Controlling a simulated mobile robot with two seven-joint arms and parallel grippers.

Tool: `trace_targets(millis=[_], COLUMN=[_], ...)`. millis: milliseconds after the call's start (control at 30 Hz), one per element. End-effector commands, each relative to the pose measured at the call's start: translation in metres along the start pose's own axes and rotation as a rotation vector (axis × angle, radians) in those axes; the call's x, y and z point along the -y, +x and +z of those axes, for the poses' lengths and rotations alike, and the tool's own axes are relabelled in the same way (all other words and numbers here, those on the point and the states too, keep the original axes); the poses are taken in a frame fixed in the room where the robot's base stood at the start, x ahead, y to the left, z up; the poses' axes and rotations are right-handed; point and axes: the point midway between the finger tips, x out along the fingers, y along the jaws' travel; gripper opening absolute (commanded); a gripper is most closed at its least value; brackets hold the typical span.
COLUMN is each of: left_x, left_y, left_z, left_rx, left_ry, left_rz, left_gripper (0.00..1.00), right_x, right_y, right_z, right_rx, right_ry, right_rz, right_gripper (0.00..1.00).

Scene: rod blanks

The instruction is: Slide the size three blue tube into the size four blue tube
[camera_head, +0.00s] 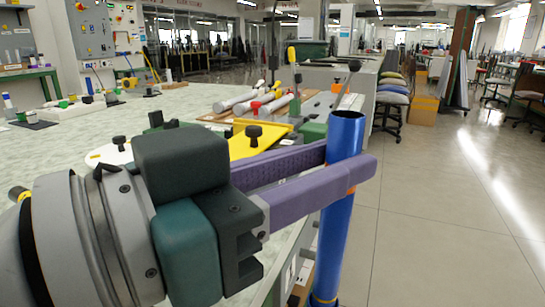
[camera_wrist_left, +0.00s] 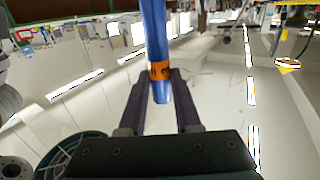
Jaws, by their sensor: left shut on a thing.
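A long blue tube (camera_head: 346,135) stands nearly upright beside the table edge, its open top facing up. My left gripper (camera_head: 350,164) is shut on it near its upper end, one purple finger on each side. An orange band shows on the tube at the fingers; in the left wrist view the tube (camera_wrist_left: 155,35) carries this band (camera_wrist_left: 160,70) with a dark mark I cannot read. The tube's lower end is out of view there.
The pale table (camera_head: 190,98) fills the left, with a yellow plate (camera_head: 258,142), grey rods (camera_head: 240,100) and several black-knobbed fixtures close behind my left gripper. Open floor (camera_head: 440,220) lies to the right. Stools (camera_head: 393,97) stand farther back.

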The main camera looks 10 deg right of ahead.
Motion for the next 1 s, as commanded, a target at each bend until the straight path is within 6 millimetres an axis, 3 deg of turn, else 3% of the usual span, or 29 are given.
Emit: trace_targets(millis=[567,600,900,1000], left_x=[0.0,0.0,0.0,0.0], left_y=[0.0,0.0,0.0,0.0], left_z=[0.015,0.015,0.014,0.014], left_rx=[-0.001,-0.001,-0.001,-0.001], left_ry=[0.001,0.001,0.0,0.0], left_rz=[0.0,0.0,0.0,0.0], left_gripper=[0.01,0.34,0.67,0.67], right_x=[0.001,0.001,0.001,0.001], right_y=[0.013,0.013,0.012,0.012], right_z=[0.004,0.004,0.004,0.004], right_rx=[0.0,0.0,0.0,0.0], right_ry=[0.0,0.0,0.002,0.003], right_rz=[0.0,0.0,-0.001,-0.002], right_gripper=[0.67,0.67,0.67,0.67])
